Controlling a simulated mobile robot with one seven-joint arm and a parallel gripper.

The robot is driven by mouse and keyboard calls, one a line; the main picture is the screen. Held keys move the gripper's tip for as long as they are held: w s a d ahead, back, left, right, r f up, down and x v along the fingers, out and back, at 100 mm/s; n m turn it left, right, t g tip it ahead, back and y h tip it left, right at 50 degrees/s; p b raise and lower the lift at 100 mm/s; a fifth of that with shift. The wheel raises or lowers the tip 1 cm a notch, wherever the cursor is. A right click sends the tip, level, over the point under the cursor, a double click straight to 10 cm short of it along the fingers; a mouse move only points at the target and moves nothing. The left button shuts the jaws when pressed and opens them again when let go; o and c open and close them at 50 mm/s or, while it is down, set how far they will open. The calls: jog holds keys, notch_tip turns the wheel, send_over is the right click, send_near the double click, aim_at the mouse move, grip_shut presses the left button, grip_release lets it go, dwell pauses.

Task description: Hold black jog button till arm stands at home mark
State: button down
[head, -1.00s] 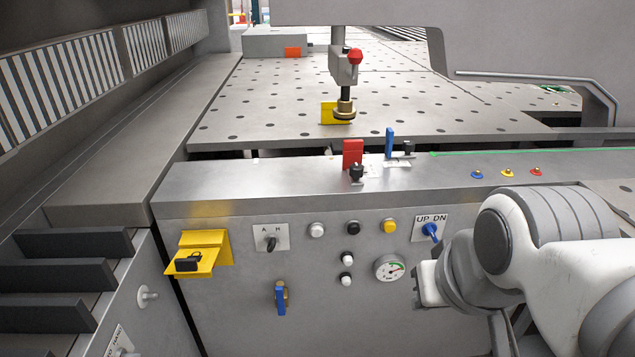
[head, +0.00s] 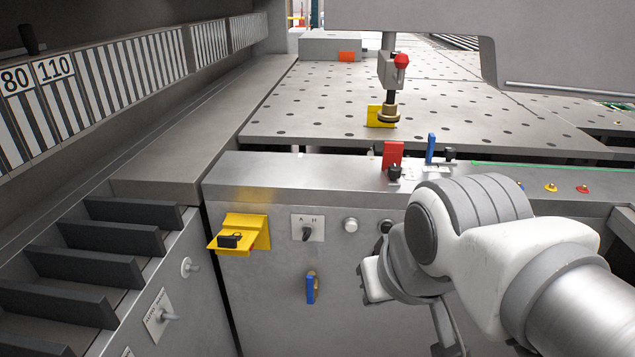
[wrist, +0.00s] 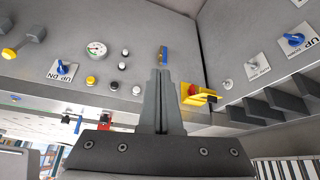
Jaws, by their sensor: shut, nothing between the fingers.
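Black buttons sit on the grey front panel. One black button (head: 386,227) is partly covered by my arm in the head view. In the wrist view, which is upside down, a black button (wrist: 113,86) sits between a yellow and a white one. My gripper (wrist: 160,74) is shut and empty, pointing at the panel near the blue lever (wrist: 163,55), apart from the buttons. A machine arm with a red knob (head: 392,70) stands over the perforated table, its foot beside a yellow plate (head: 374,116). I cannot tell which marking is the home mark.
A yellow bracket with a black padlock (head: 240,233) juts from the panel's left. Red (head: 393,154) and blue (head: 431,148) tabs stand on the ledge. Dark slats (head: 110,238) lie at left. The UP DN switch (wrist: 62,70) shows in the wrist view.

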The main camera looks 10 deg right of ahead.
aim_at(387, 229)
dwell(0.3)
jog(key=w+d+f+n+g+h+b, duration=0.1)
jog(key=w+d+f+n+g+h, duration=0.1)
jog(key=w+d+f+h, duration=0.3)
jog(key=w+d+f+n+g+h+b, duration=0.1)
jog(key=d+f+g+h, duration=0.2)
jog(key=d+f, duration=0.4)
jog(key=w+f+n+t+h, duration=0.2)
jog(key=w+f+n+t, duration=0.1)
jog(key=w, duration=0.4)
jog(key=w+f+n+t+h+b, duration=0.1)
jog(key=w+f+n+t+h, duration=0.2)
jog(key=w+n, duration=0.3)
jog(key=shift+w+a+t, duration=0.3)
jog(key=shift+w+t, duration=0.05)
jog(key=shift+t, duration=0.25)
jog(key=shift+w, duration=0.1)
jog(key=w+d, duration=0.2)
jog(key=w, duration=0.6)
jog(key=shift+w+d, duration=0.15)
jog(key=shift+d, duration=0.1)
